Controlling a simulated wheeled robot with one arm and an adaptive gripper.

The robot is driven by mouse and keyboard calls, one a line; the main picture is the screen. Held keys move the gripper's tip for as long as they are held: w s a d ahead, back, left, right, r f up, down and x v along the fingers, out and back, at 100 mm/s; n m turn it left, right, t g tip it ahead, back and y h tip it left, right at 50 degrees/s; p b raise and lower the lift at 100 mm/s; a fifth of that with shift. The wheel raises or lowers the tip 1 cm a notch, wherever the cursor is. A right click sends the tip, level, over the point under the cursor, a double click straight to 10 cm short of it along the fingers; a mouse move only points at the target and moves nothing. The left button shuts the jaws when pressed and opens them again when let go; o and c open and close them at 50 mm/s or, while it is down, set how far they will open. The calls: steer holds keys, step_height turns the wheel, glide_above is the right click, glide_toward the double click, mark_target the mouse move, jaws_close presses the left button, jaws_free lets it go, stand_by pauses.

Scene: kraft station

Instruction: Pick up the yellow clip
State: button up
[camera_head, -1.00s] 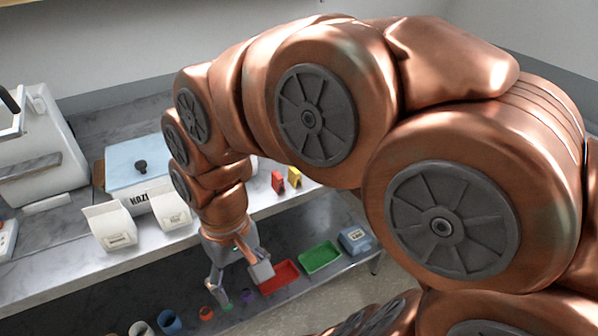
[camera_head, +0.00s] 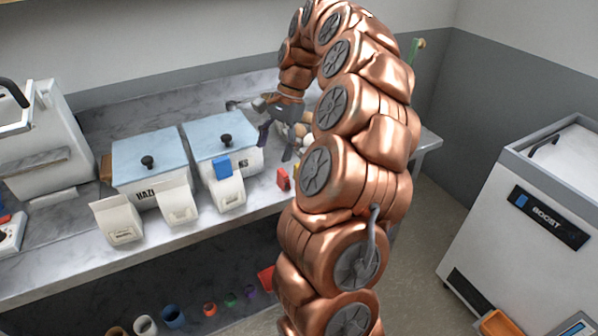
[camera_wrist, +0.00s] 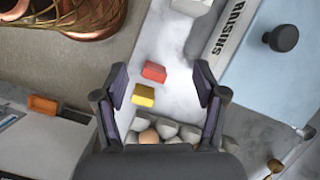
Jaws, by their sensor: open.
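The yellow clip (camera_wrist: 144,95) is a small block on the pale worktop. In the wrist view it lies between my open fingers, nearer the left one, with no contact visible. The red clip (camera_wrist: 154,71) lies just beyond it and also shows in the head view (camera_head: 283,178). In the head view my arm hides most of the yellow clip. My gripper (camera_wrist: 160,86) is open and empty, pointing down over the worktop; it also shows in the head view (camera_head: 276,142).
The raisins bin (camera_head: 223,135) and a paper bag with a blue clip (camera_head: 222,168) stand to the left in the head view. A white BOOST machine (camera_head: 540,220) stands at the right.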

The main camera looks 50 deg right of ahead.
steer(key=s+d+f+m, duration=0.2)
steer(key=d+f+m, duration=0.15)
steer(key=d, duration=0.65)
steer(key=shift+m+t, duration=0.3)
steer(key=shift+m, duration=0.15)
steer(key=shift+s+a+p+x, duration=0.15)
steer(key=shift+p+x, duration=0.55)
steer(key=shift+x, duration=1.2)
steer(key=shift+s+a+p+x, duration=0.15)
steer(key=shift+p+x, duration=0.55)
steer(key=shift+x, duration=1.2)
steer(key=shift+r, duration=0.1)
steer(key=shift+c, duration=0.4)
steer(key=shift+d, duration=0.1)
steer(key=c, duration=0.9)
steer(key=shift+r, duration=0.1)
